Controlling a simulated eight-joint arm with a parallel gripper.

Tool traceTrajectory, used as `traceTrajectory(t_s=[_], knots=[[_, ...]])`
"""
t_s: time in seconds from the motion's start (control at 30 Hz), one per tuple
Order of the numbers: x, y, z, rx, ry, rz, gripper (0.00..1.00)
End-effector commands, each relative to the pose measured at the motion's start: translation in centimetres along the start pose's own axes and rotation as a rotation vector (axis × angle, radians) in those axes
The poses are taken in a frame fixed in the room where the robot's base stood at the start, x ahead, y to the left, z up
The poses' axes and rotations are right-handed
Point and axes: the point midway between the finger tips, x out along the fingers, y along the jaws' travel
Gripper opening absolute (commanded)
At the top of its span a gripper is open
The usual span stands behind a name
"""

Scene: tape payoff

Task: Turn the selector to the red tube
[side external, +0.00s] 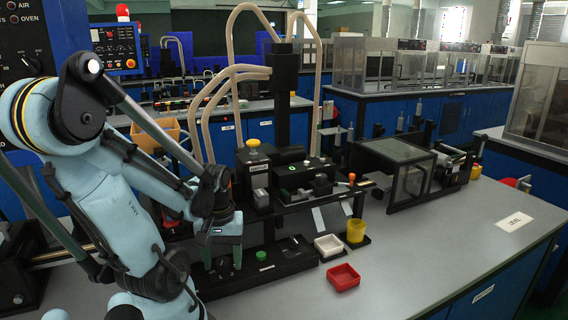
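My gripper (221,261) points down at the left end of a low black panel (288,263). Its two fingers stand apart, one on each side of a dark knob-like part (222,266), which may be the selector. I cannot tell whether the fingers touch it. A green button (261,255) sits on the panel to the right of the gripper. Thick tubes (205,95) rise behind the panel and look beige. I cannot make out a red tube or which way the selector points.
A red tray (343,278), a white tray (328,246) and a yellow cup (356,232) stand right of the panel. A black machine with a yellow knob (253,143) stands behind. A clear-sided enclosure (408,182) is further right. The front right bench top (440,255) is clear.

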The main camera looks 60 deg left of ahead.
Motion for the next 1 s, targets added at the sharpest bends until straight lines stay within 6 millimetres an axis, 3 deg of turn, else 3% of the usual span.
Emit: traceTrajectory(t_s=[0.37,1.0], knots=[[-0.8,0.0,-0.1,0.0,0.0,0.0,0.59],[-7.1,0.0,0.0,0.0,0.0,0.0,0.59]])
